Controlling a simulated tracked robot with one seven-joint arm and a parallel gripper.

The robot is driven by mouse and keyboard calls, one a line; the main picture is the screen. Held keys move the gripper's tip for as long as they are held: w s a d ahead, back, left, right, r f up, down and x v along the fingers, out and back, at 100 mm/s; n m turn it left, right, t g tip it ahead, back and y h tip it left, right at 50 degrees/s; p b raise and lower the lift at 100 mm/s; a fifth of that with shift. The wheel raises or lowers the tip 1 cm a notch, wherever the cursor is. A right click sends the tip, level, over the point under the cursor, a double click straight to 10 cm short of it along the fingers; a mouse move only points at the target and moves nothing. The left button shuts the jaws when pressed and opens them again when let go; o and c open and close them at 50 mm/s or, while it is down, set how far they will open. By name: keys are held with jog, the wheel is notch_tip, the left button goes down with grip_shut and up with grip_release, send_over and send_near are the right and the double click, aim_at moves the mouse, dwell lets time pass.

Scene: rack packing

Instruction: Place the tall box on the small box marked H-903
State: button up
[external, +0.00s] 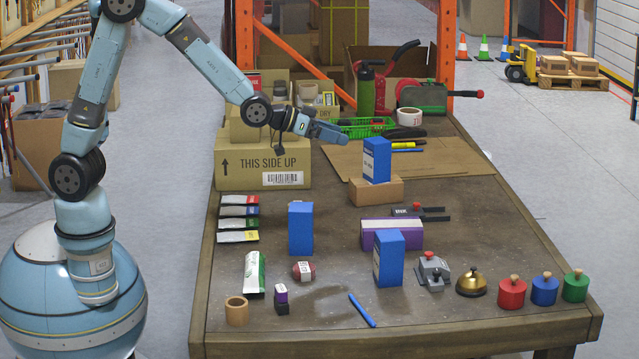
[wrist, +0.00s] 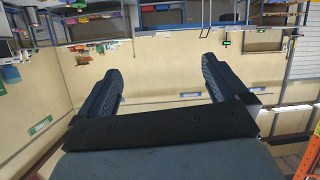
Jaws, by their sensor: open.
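Three tall blue boxes stand upright on the workbench: one at the back (external: 377,160), one at the left (external: 300,228) and one at the front (external: 389,258). The back one stands on a small brown cardboard box (external: 376,194). I cannot read H-903 on any box. My gripper (external: 338,134) is open and empty, raised to the left of and above the back blue box, pointing right. In the wrist view my open fingers (wrist: 160,68) have nothing between them, and no blue box shows.
A purple and white box (external: 391,234) lies behind the front blue box. Large cartons (external: 263,170) and a green basket (external: 363,127) are at the back. A bell (external: 471,283), coloured weights (external: 512,293) and a blue pen (external: 362,310) lie along the front.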

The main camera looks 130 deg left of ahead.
jog(key=s+d+r+m+h, duration=0.2)
jog(key=d+r, duration=0.1)
jog(key=d, duration=0.7)
jog(key=s+d+r+m+h, duration=0.1)
jog(key=s+d+r+h, duration=0.15)
jog(key=d, duration=0.75)
jog(key=s+d+r+m+h, duration=0.1)
jog(key=d+r+m+h, duration=0.2)
jog(key=d, duration=0.7)
jog(key=s+d+m+g+h, duration=0.1)
jog(key=s+d+m+g, duration=0.1)
jog(key=s+d, duration=0.6)
jog(key=s+d+m+g+h, duration=0.1)
jog(key=s+d+m+g, duration=0.1)
jog(key=s+d, duration=0.7)
jog(key=s, duration=0.5)
jog(key=shift+d+r+m+h, duration=0.15)
jog(key=shift+m+h, duration=0.15)
jog(key=shift+h, duration=0.05)
